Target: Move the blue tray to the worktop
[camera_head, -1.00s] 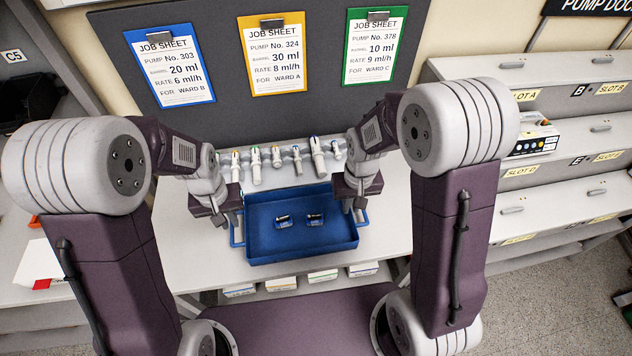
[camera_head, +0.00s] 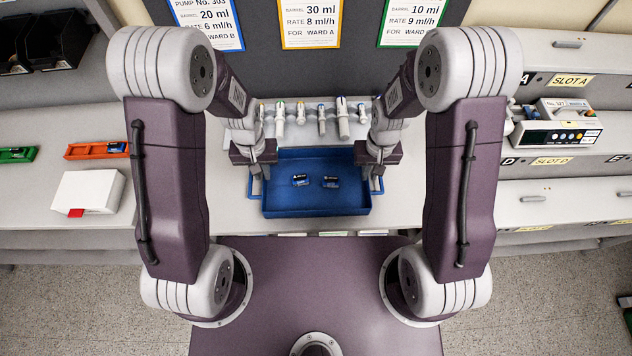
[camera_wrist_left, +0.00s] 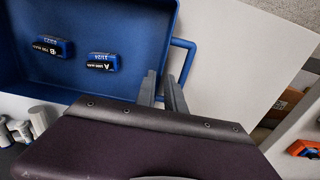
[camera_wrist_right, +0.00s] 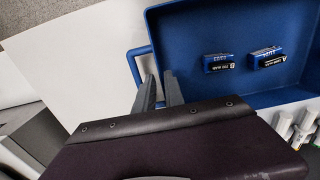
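The blue tray (camera_head: 316,205) sits on a pale bench top (camera_head: 232,206) in front of me. Two small blue blocks (camera_head: 300,180) (camera_head: 330,182) lie in it; the wrist views show labels on them. The tray has a loop handle at each side (camera_wrist_left: 191,60) (camera_wrist_right: 132,64). My left gripper (camera_head: 256,176) is at the left handle and my right gripper (camera_head: 375,172) at the right handle. In the left wrist view (camera_wrist_left: 161,78) and right wrist view (camera_wrist_right: 159,80) the fingers stand apart near the tray's side walls, with a gap between them. Contact with the handles cannot be told.
Several syringes (camera_head: 322,118) stand in a rack behind the tray. A white box (camera_head: 88,197) and an orange tray (camera_head: 97,150) are on the left surface. A pump (camera_head: 555,125) stands on the right shelving. Job sheets (camera_head: 310,20) hang behind.

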